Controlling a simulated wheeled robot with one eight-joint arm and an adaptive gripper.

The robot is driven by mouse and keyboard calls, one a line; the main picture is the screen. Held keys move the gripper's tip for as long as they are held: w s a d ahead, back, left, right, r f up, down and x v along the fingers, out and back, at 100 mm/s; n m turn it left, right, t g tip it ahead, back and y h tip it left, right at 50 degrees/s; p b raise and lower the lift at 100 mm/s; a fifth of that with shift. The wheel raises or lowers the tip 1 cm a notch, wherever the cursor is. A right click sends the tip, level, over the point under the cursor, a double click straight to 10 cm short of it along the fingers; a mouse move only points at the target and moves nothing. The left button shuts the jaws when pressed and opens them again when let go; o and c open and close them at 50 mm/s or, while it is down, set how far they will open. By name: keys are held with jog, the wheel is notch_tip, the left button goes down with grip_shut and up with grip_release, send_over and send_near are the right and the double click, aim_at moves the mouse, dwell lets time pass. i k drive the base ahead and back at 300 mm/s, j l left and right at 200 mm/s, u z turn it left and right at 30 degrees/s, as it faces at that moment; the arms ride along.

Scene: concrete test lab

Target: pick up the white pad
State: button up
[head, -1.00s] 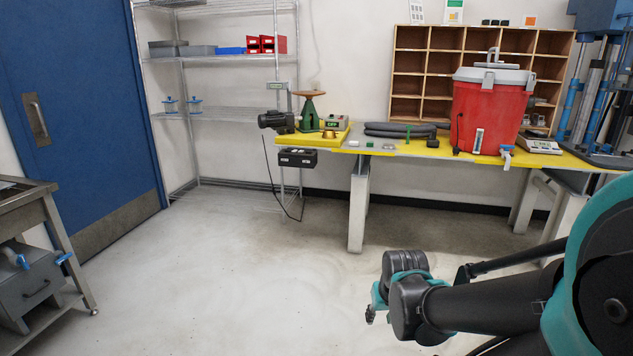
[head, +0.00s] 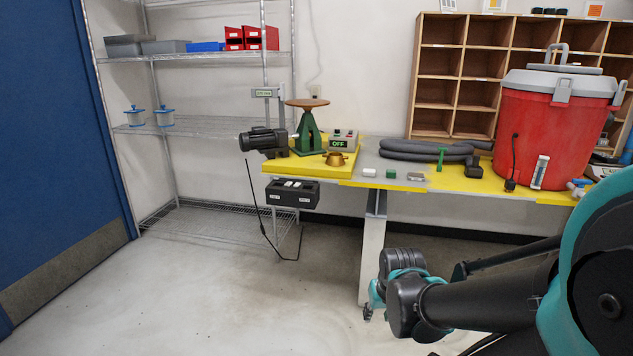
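A small white pad (head: 369,172) lies on the grey part of the workbench top, near its front edge. My gripper (head: 369,308) shows small at the end of my arm, in front of the bench and lower in the picture than the pad. It is apart from the pad. Its fingers are too small and partly hidden, so I cannot tell their opening.
The yellow-edged workbench (head: 350,184) holds a green stand (head: 309,132), a motor (head: 263,140), grey hoses (head: 425,150) and a red cooler (head: 550,130). A black box (head: 292,194) hangs at its front left. A wire shelf (head: 205,127) stands left. The floor (head: 220,300) in front is clear.

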aim_at(371, 173)
jog(key=i, duration=0.95)
jog(key=i+z, duration=0.1)
jog(key=i, duration=0.8)
